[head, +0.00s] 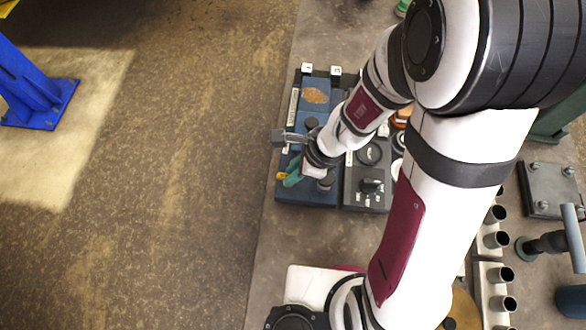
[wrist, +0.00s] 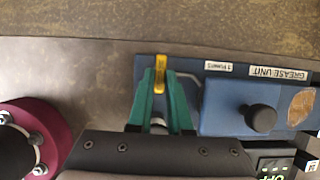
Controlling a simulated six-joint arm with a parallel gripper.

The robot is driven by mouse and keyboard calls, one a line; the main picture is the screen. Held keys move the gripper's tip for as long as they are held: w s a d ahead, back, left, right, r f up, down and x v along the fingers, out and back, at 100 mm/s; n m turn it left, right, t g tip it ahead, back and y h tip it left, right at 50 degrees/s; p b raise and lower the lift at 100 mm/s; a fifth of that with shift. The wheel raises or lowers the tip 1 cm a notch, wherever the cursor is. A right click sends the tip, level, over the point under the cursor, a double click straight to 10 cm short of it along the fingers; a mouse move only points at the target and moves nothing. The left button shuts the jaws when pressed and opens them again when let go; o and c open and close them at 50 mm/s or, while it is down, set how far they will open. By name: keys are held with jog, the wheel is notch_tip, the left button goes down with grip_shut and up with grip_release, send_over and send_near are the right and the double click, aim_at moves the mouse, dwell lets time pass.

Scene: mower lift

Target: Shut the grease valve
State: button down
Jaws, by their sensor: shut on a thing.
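The grease unit (head: 312,118) is a blue box on the bench in the head view, partly covered by my arm. Its labelled blue plate (wrist: 228,100) also shows in the wrist view. The grease valve's yellow handle (wrist: 160,68) sticks out between my green fingertips, and a bit of it shows in the head view (head: 282,176). My gripper (wrist: 161,88) is shut on this handle, with one finger on each side. In the head view my gripper (head: 292,174) is at the near left corner of the unit. The valve body is mostly hidden between the fingers.
A black round knob (wrist: 261,118) stands on the blue unit. A dark grey control box (head: 369,188) stands close to its right. A maroon round part (wrist: 45,125) shows at left in the wrist view.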

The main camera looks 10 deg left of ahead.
jog(key=c, duration=0.8)
grip_release()
jog(key=shift+c, duration=0.2)
jog(key=v, duration=1.5)
jog(key=shift+d+r, duration=0.25)
jog(key=shift+r, duration=0.1)
jog(key=shift+r, duration=2.2)
jog(key=shift+d, duration=0.1)
